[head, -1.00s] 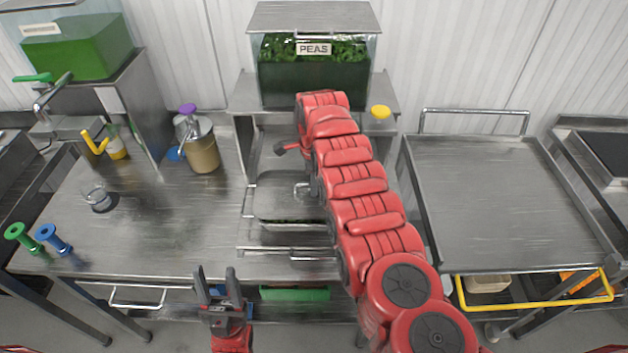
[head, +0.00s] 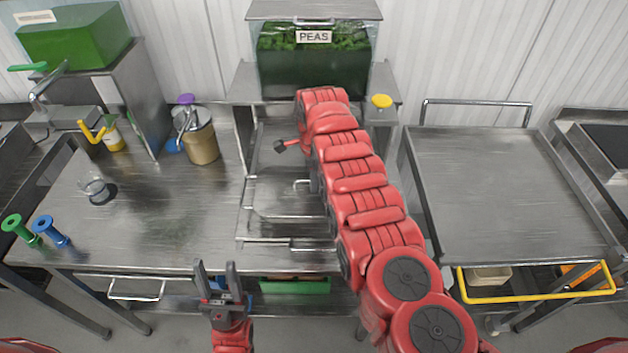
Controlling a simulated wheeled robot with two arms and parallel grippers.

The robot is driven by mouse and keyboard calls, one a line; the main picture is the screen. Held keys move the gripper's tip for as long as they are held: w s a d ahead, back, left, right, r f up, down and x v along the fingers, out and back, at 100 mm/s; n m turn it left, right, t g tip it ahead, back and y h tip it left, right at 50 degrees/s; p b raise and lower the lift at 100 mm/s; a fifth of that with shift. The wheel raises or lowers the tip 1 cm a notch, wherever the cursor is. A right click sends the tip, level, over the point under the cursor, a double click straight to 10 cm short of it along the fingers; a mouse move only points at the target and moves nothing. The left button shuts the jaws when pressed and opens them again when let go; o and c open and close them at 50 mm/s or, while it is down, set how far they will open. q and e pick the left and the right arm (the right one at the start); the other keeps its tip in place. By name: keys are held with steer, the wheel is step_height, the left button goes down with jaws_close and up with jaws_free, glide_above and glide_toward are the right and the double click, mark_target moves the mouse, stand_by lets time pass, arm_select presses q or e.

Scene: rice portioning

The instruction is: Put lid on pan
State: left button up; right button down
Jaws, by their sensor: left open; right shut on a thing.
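A grey metal lid (head: 272,190) with a bar handle (head: 300,184) lies flat under the peas dispenser. The red arm covers its right side. The pan is beneath or just around the lid; its inside does not show, and I cannot tell whether the lid sits fully on its rim. My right arm (head: 358,190) reaches over the lid from the lower right. Its gripper is hidden behind the arm's own links, so its hold on the handle does not show. My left gripper (head: 220,280) is open and empty, at the front edge of the table.
The peas dispenser (head: 313,70) stands behind the lid. An empty metal cart (head: 500,190) stands right. The table's middle left is clear.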

steer(key=c, duration=0.8)
jaws_free()
steer(key=shift+c, duration=0.2)
step_height(320, 180, up, 8)
steer(key=b, duration=0.3)
steer(key=shift+f, duration=0.25)
step_height(320, 180, up, 10)
steer(key=p, duration=0.7)
steer(key=shift+p, duration=0.3)
steer(key=shift+f, duration=0.1)
